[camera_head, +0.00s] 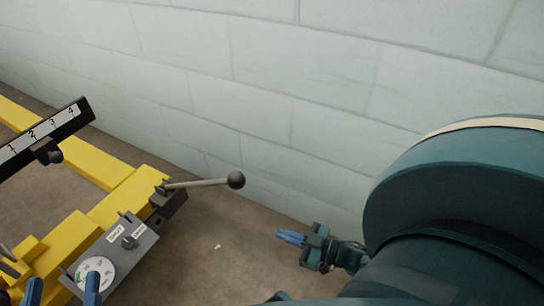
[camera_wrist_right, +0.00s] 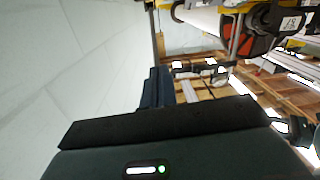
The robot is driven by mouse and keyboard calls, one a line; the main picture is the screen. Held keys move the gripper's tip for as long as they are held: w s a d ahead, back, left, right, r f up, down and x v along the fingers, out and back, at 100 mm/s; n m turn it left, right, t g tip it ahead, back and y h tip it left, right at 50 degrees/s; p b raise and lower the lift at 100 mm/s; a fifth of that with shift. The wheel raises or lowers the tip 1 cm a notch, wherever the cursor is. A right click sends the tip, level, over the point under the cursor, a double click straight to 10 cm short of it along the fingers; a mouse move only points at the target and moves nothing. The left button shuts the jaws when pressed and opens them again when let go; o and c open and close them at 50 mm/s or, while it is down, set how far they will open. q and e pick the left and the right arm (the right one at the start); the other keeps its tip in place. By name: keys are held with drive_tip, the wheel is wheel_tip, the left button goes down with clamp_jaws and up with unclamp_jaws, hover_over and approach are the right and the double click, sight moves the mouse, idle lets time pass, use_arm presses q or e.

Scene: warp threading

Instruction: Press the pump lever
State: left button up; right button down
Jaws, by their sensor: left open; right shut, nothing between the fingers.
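The pump lever (camera_head: 205,183) is a grey rod with a dark ball knob at its right end. It sticks out to the right, nearly level, from a dark bracket on the yellow frame. My right gripper (camera_head: 280,235) is shut and empty, below and right of the knob and apart from it. Its fingers also show in the right wrist view (camera_wrist_right: 157,78). My left gripper (camera_head: 64,283) is open at the bottom left, with its blue fingers in front of the grey pump box (camera_head: 145,241). The lower part of the left gripper is cut off by the picture edge.
The box carries a round dial (camera_head: 105,266), a dark knob and two labels. A yellow frame (camera_head: 110,205) runs along the left, with a numbered black scale (camera_head: 62,122) above it. A pale block wall (camera_head: 260,70) stands behind. Floor shows between lever and right gripper.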

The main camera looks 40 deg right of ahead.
drive_tip(key=shift+s+d+f, duration=0.25)
drive_tip(key=shift+s+d, duration=0.15)
drive_tip(key=shift+s, duration=0.35)
drive_tip(key=shift+s+d+f, duration=0.25)
drive_tip(key=shift+s+d, duration=0.1)
drive_tip(key=shift+s, duration=0.35)
